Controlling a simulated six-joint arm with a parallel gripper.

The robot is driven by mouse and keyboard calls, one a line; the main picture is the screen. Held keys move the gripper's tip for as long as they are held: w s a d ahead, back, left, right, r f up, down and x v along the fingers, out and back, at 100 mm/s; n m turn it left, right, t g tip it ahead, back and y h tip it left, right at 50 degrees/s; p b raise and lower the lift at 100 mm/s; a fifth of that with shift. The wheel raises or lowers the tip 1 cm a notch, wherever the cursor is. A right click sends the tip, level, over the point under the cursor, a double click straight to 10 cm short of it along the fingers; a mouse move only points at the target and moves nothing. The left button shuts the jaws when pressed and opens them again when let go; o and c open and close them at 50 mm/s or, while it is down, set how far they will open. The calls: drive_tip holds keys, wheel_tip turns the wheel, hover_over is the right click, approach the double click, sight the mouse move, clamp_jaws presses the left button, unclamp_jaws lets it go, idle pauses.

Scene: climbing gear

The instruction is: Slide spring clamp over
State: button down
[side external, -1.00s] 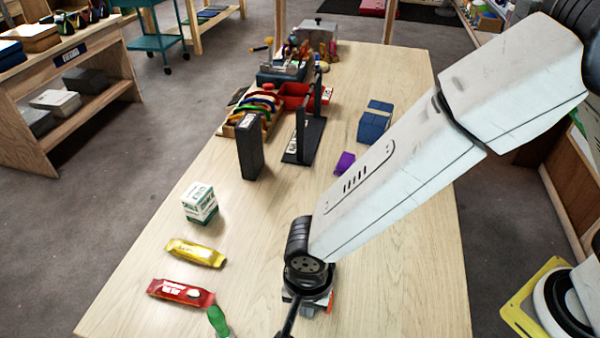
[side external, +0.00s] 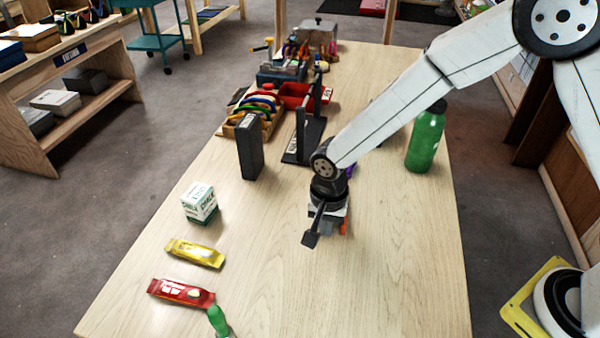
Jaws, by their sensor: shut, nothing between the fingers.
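My gripper (side external: 328,222) is low over the middle of the table, in front of the black stand, pointing down. Its fingers are shut, with nothing seen held between them. A small orange-red part (side external: 345,226) shows at the gripper's right side. I cannot tell whether it belongs to the gripper or to the spring clamp. I cannot pick out the spring clamp for sure elsewhere; the wrist hides the spot under it.
A black upright block (side external: 250,147) and a black stand (side external: 303,140) are behind my gripper. A green bottle (side external: 426,138) stands to the right. A chalk box (side external: 199,203), yellow packet (side external: 195,253) and red packet (side external: 181,292) lie left. The front right table is clear.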

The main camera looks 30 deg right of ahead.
drive_tip(key=shift+w+d, duration=0.75)
drive_tip(key=shift+s+a, duration=0.1)
drive_tip(key=shift+s+a, duration=1.45)
drive_tip(key=shift+s, duration=0.05)
wheel_tip(320, 180, up, 10)
drive_tip(key=shift+w+d, duration=0.15)
drive_tip(key=shift+d, duration=0.1)
drive_tip(key=s+d+n+t, duration=0.1)
drive_tip(key=s+d+n, duration=0.3)
drive_tip(key=d, duration=0.6)
drive_tip(key=s+d+f+n+t, duration=0.1)
drive_tip(key=s+d+n, duration=0.3)
drive_tip(key=d, duration=0.6)
drive_tip(key=shift+s+f+n+t, duration=0.3)
drive_tip(key=shift+s+n, duration=0.1)
drive_tip(key=shift+n, duration=0.1)
